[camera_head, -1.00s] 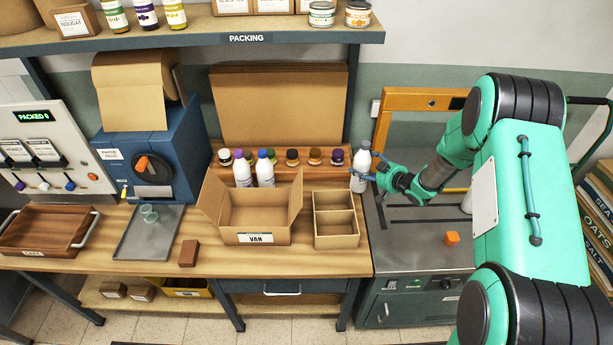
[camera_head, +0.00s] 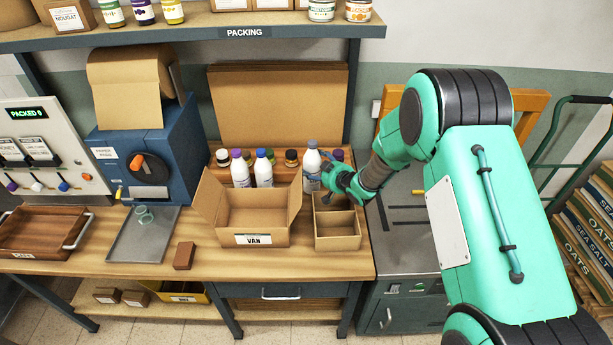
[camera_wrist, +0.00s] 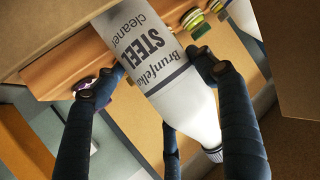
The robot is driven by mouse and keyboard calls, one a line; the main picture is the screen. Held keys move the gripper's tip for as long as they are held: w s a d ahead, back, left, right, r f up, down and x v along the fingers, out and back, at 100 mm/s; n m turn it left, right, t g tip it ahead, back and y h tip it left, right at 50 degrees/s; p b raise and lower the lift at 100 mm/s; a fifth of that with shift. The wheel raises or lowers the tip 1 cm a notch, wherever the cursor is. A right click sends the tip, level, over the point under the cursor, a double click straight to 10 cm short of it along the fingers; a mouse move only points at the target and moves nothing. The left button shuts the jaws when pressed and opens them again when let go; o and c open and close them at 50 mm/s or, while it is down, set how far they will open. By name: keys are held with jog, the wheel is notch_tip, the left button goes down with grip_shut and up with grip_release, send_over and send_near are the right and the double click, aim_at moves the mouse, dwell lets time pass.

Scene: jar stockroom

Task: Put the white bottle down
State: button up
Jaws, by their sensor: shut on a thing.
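The white bottle (camera_head: 311,159) has a grey cap and shows upright in the head view. My gripper (camera_head: 322,177) is shut on it from the right. In the wrist view the bottle (camera_wrist: 160,75) lies between my dark fingers, its label reading "Brunfelka STEEL cleaner". In the head view the bottle is just behind the divided cardboard box (camera_head: 338,243), near its back left edge. I cannot tell whether its base is off the table, as my gripper partly hides it.
The open van carton (camera_head: 263,239) is left of the divided box. White bottles with a purple cap (camera_head: 240,172) and a blue cap (camera_head: 263,172) stand behind the carton, near several small jars. A brown block (camera_head: 184,255) and a metal tray (camera_head: 142,245) lie further left.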

aim_at(306, 166)
jog(key=shift+a+r, duration=0.1)
jog(key=shift+a, duration=1.55)
jog(key=shift+f+b, duration=1.2)
jog(key=shift+f, duration=0.55)
jog(key=shift+f, duration=0.15)
jog(key=o, duration=1.5)
jog(key=shift+c, duration=0.2)
jog(key=shift+s+d, duration=0.1)
jog(key=shift+s, duration=0.05)
jog(key=p+v, duration=0.2)
jog(key=v, duration=0.9)
jog(key=shift+s+r, duration=0.3)
